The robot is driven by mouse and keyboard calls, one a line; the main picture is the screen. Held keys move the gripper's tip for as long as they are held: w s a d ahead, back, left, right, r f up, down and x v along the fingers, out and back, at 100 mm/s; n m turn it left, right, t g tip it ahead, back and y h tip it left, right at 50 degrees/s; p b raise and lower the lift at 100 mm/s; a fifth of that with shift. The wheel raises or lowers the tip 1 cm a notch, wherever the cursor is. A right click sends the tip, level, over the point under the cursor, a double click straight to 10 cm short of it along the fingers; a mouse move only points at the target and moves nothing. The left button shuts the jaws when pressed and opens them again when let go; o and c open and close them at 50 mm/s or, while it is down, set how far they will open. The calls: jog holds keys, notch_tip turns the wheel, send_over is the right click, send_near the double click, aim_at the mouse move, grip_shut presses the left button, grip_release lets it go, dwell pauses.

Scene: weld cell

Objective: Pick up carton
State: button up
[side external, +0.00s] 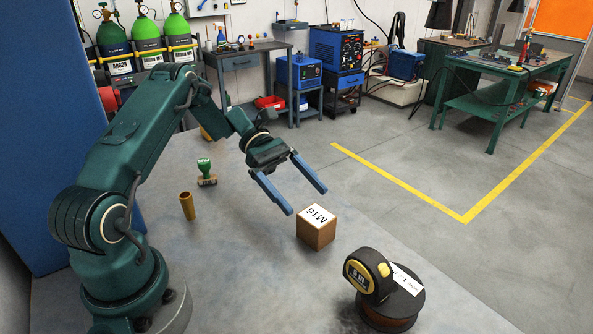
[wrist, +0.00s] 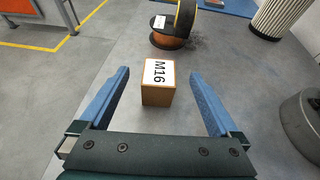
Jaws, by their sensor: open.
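The carton (side external: 316,232) is a small brown box with a white top label reading M16, standing upright on the grey table. In the wrist view the carton (wrist: 157,95) is ahead, between the lines of the two fingers and near their tips. My gripper (side external: 306,199) has two blue fingers spread wide, with nothing between them in the side view. The fingertips are just above and to the left of the carton there. The gripper also shows in the wrist view (wrist: 157,78), open.
A black spool (side external: 392,305) with a yellow-and-black tape measure (side external: 368,271) on it stands right of the carton. A brass tube (side external: 187,206) and a green-handled stamp (side external: 206,172) stand to the left. The grey table (side external: 240,270) is clear left of the carton.

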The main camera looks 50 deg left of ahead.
aim_at(327, 237)
notch_tip(327, 237, down, 3)
jog(key=shift+r, duration=0.1)
jog(key=shift+d+f, duration=0.15)
jog(key=shift+f, duration=0.15)
jog(key=shift+x, duration=2.4)
grip_shut()
